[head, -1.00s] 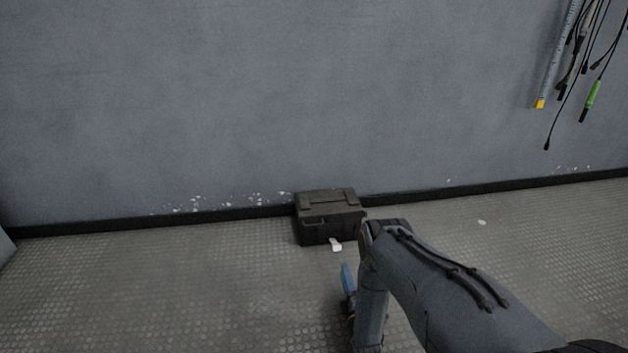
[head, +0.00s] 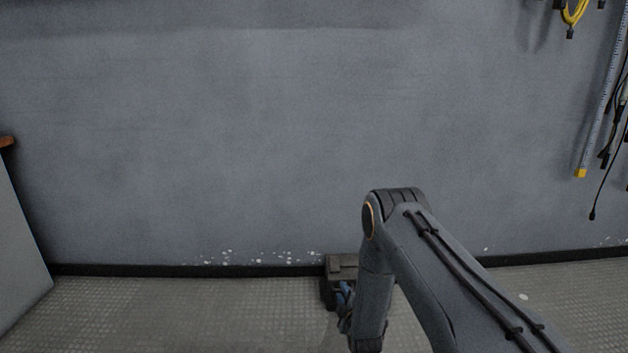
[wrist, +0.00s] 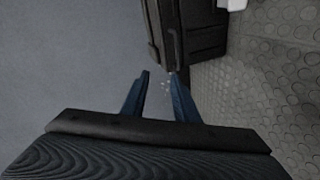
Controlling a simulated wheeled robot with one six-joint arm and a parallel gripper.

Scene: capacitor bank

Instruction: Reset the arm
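My arm (head: 420,250) reaches forward from the lower right of the head view and bends down at its elbow. My gripper (wrist: 159,78) shows in the wrist view with two blue fingers standing apart and nothing seen between them. In the head view the gripper is mostly hidden behind my forearm, with only some blue showing at its left. A dark lidded case (head: 342,265) stands on the floor against the wall, partly behind the arm. The case also shows in the wrist view (wrist: 195,35), beyond the fingertips.
A grey wall (head: 200,140) with a dark baseboard fills the background. Cables (head: 618,130) and a ruler with a yellow end (head: 581,172) hang at the right. A grey cabinet side (head: 18,250) stands at the left. The studded floor (head: 180,315) is clear left of the case.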

